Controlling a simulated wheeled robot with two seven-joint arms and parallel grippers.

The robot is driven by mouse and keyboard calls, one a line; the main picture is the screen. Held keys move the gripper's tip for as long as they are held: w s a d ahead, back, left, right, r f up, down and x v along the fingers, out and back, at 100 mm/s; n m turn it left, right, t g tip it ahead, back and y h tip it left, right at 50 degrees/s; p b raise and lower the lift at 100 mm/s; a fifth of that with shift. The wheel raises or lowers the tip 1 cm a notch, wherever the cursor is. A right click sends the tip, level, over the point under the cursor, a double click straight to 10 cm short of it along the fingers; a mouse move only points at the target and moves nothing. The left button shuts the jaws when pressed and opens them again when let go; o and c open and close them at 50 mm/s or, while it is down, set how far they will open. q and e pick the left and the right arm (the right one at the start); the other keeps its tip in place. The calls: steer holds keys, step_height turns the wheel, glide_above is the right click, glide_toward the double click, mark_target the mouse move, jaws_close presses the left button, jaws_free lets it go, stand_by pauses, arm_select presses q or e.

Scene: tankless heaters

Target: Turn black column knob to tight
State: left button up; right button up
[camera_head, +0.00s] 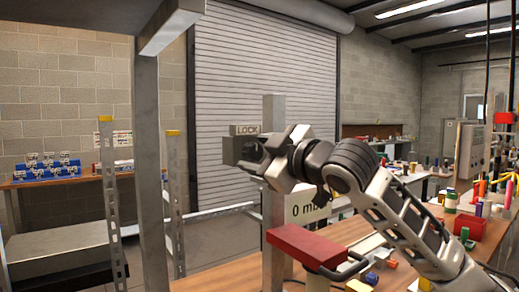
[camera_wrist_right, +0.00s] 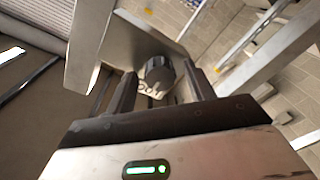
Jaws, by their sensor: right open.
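The black column knob (camera_wrist_right: 159,72) shows in the right wrist view, standing out from a grey metal plate (camera_wrist_right: 128,45). My right gripper (camera_wrist_right: 158,76) is open, with one dark finger on each side of the knob; I cannot tell whether either finger touches it. Part of a lettered label shows just below the knob. In the head view my right gripper (camera_head: 248,152) is at the grey column (camera_head: 273,112), just under a LOCK label (camera_head: 244,129). The knob is not clearly visible there, as the gripper covers that spot. My left gripper is out of view.
A red block with a black handle (camera_head: 310,246) sits low in front of the column, near a sign reading "0 m" (camera_head: 302,208). A wooden bench (camera_head: 230,276) lies below. A metal upright (camera_head: 148,150) stands at left. Small coloured items clutter the right side.

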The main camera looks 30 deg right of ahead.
steer(key=shift+c, duration=0.3)
steer(key=c, duration=0.9)
